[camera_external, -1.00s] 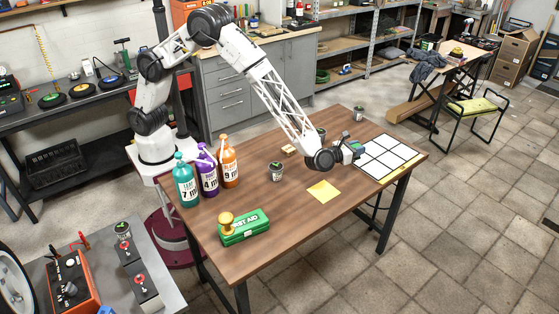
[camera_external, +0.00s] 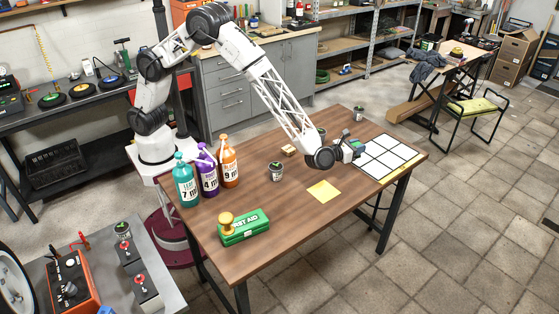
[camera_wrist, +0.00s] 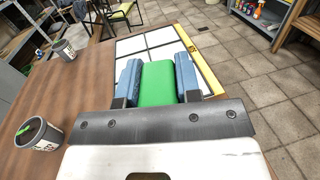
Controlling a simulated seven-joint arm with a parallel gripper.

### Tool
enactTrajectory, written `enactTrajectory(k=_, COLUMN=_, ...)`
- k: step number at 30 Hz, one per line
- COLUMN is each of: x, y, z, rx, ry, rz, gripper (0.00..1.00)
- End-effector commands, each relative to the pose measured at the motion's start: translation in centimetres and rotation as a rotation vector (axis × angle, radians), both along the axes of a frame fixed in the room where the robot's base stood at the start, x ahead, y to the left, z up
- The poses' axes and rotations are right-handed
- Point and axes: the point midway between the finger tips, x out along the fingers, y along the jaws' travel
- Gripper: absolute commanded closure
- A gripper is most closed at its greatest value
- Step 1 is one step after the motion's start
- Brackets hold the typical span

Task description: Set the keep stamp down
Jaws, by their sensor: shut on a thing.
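My gripper (camera_external: 350,149) is shut on a green block (camera_wrist: 158,84), which I take to be the keep stamp; no marking on it can be read. In the wrist view, the two blue fingers of my gripper (camera_wrist: 158,76) press on its left and right sides. In the external view only a little green of the block (camera_external: 357,146) shows. It is low at the left edge of the white grid board (camera_external: 385,157). I cannot tell whether it touches the board or table. The block's underside is hidden.
A cup (camera_external: 276,171), another cup (camera_external: 359,114) and a small wooden piece (camera_external: 289,150) stand on the table. A yellow sheet (camera_external: 323,191) lies at the front.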

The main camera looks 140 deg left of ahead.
Motion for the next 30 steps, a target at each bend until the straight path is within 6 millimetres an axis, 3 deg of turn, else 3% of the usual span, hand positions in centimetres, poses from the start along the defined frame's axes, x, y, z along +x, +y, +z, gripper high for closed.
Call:
enactTrajectory(k=7, x=0.0, y=0.0, z=1.3, rx=0.001, ry=-0.001, rz=0.001, gripper=0.92)
enactTrajectory(k=16, x=0.0, y=0.0, z=5.4, rx=0.001, ry=-0.003, rz=-0.001, gripper=0.92)
enactTrajectory(k=23, x=-4.2, y=3.2, z=5.1, rx=0.000, ry=-0.001, rz=0.058, gripper=0.92)
enactTrajectory(k=30, x=-10.7, y=7.5, z=5.1, rx=-0.001, ry=-0.001, rz=0.145, gripper=0.92)
